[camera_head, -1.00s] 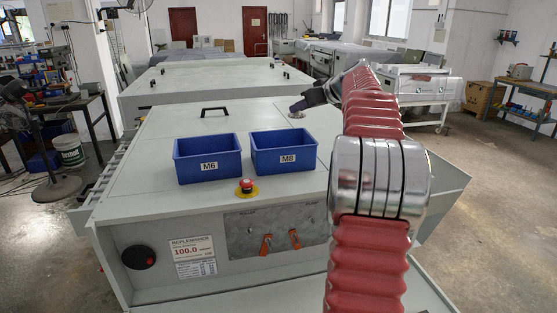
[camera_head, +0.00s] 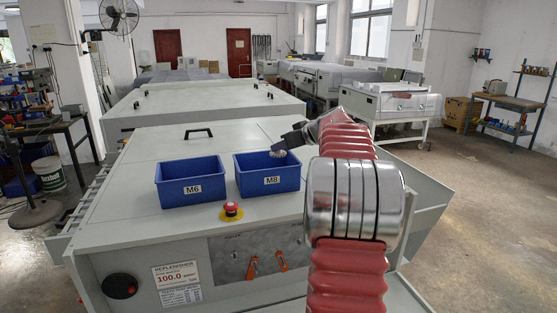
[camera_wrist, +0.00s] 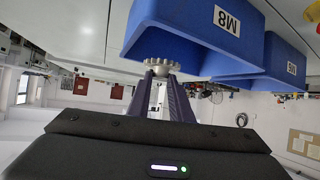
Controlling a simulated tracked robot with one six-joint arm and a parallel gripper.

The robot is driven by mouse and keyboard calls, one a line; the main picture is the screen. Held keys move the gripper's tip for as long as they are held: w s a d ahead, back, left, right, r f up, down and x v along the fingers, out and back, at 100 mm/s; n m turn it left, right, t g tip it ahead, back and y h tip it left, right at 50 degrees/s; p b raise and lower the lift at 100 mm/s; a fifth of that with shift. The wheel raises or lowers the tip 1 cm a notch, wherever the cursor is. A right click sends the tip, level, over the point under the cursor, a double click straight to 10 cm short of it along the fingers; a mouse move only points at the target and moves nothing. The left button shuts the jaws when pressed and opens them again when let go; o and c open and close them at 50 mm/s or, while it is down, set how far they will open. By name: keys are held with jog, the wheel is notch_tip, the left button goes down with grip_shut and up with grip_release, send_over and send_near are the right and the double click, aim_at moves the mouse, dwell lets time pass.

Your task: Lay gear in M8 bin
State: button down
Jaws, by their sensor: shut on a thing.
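A small silver toothed gear (camera_head: 278,154) is held at the tips of my gripper (camera_head: 287,146). In the head view it shows at the back right rim of the blue M8 bin (camera_head: 268,181). In the upside-down wrist view, the gear (camera_wrist: 162,72) is between the fingertips of my gripper (camera_wrist: 161,80), close to the M8 bin (camera_wrist: 190,22). I cannot tell whether it touches the bin. The bin stands upright on the grey machine top, and its floor is hidden from the head view.
The blue M6 bin (camera_head: 191,190) stands just left of the M8 bin. A red stop button (camera_head: 231,209) is in front of them. A black handle (camera_head: 198,132) is behind, and the grey machine top (camera_head: 130,165) is clear to the left.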

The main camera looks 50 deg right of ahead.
aim_at(282, 155)
jog(key=shift+f, duration=1.9)
jog(key=shift+f, duration=0.6)
jog(key=c, duration=1.6)
grip_release()
jog(key=shift+r, duration=0.6)
jog(key=v, duration=1.2)
jog(key=shift+a, duration=0.1)
